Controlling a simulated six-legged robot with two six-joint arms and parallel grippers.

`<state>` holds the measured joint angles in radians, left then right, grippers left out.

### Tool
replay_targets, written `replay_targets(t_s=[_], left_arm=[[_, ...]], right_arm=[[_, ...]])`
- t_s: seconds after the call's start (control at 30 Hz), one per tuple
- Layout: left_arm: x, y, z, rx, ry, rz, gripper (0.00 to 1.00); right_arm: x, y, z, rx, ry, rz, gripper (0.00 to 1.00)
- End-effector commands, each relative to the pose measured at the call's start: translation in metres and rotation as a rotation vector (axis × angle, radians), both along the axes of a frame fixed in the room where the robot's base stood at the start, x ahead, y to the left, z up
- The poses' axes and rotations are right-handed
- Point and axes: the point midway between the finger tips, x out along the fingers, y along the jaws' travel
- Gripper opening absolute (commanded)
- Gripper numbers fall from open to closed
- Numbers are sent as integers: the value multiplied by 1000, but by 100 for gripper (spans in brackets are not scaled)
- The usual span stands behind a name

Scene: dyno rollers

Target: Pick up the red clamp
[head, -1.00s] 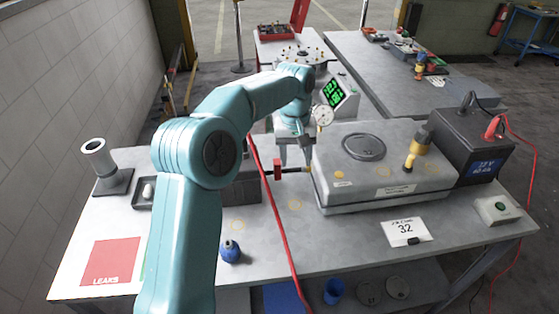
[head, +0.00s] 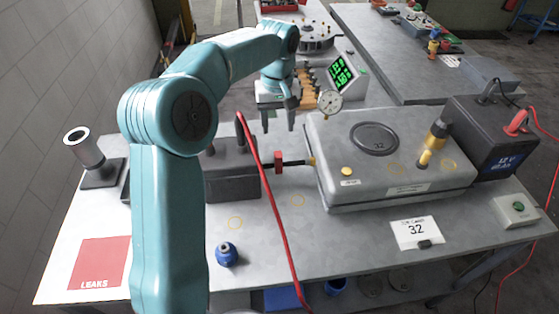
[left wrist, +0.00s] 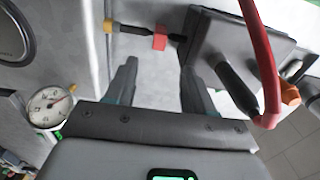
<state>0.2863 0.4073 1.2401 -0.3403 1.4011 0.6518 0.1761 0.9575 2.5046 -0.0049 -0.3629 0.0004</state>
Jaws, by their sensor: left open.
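A small red clamp-like block (head: 278,162) sits on a dark rod between a dark grey box (head: 232,178) and the large grey case (head: 335,180). In the left wrist view the red block (left wrist: 160,38) shows beyond the fingers, near the top. My left gripper (head: 279,127) is open and empty, fingers pointing down, just above and behind the block in the head view. Its fingers (left wrist: 158,72) stand apart with bare grey bench between them. Another red clamp (head: 517,122) sits on the black battery (head: 492,140) at the right. My right gripper is not in view.
A red cable (head: 272,205) runs from a black handle at the dark box down across the bench, close to the left gripper. A dial gauge (head: 329,103) stands right of the gripper. A blue knob (head: 227,254) and card 32 (head: 415,232) lie on the front bench.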

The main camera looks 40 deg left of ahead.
Motion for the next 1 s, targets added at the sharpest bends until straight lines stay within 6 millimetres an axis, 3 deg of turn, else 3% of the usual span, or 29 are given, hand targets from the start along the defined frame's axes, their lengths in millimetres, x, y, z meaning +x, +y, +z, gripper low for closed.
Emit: replay_targets(t_s=[0.1, 0.37, 0.63, 0.93, 0.97, 1.0], left_arm=[[-1, -1, -26, 0, 4, 1, 53], [1, 0, -50, 0, 1, 1, 53], [5, 0, -90, -1, 3, 1, 53], [6, 0, -99, 0, 0, 0, 53], [6, 0, -99, 0, 0, 1, 50], [6, 0, -99, 0, 0, 1, 37]], right_arm=[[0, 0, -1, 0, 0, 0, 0], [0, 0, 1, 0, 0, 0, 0], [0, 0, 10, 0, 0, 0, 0], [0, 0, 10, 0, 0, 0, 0], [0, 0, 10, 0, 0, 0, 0], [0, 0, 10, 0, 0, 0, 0]])
